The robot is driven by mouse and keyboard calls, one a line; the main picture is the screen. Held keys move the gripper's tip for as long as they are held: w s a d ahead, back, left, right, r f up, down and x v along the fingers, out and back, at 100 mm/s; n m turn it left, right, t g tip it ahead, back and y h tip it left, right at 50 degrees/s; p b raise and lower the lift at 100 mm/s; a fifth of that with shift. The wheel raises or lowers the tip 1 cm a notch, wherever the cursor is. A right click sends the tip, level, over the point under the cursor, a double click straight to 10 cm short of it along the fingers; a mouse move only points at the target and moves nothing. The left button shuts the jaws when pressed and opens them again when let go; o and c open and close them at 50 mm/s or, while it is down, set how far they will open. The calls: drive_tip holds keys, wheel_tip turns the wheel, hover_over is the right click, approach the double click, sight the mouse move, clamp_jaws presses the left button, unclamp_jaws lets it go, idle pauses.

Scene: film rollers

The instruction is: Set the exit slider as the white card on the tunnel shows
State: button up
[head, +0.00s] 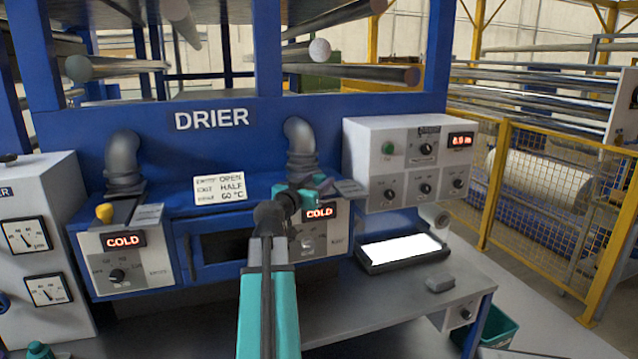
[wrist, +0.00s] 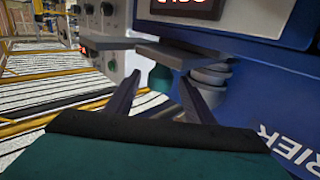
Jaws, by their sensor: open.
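The white card (head: 219,189) on the tunnel reads entry OPEN, exit HALF and 60 °C. My gripper (head: 325,185) is above the right-hand box (head: 326,240), whose display reads COLD, and hides much of its top in the head view. In the wrist view my gripper (wrist: 160,77) is open, its two dark fingers apart. A dark teal round knob (wrist: 160,78), apparently the exit slider's, shows between the fingertips. I cannot tell whether they touch it. The slider's position is hidden. A yellow knob (head: 104,212) stands on the left-hand box (head: 125,262).
Grey elbow pipes rise behind both boxes; the right one (head: 301,145) is close behind my gripper. A grey control panel (head: 408,165) stands to the right, above a lit white tray (head: 402,249). Grey plates (wrist: 190,52) lie near the fingers in the wrist view.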

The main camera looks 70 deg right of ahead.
drive_tip(key=w+a+b, duration=0.2)
drive_tip(key=a+b, duration=0.7)
drive_tip(key=a, duration=0.2)
drive_tip(key=shift+a, duration=0.2)
drive_tip(key=shift+a, duration=0.1)
idle(0.4)
idle(0.5)
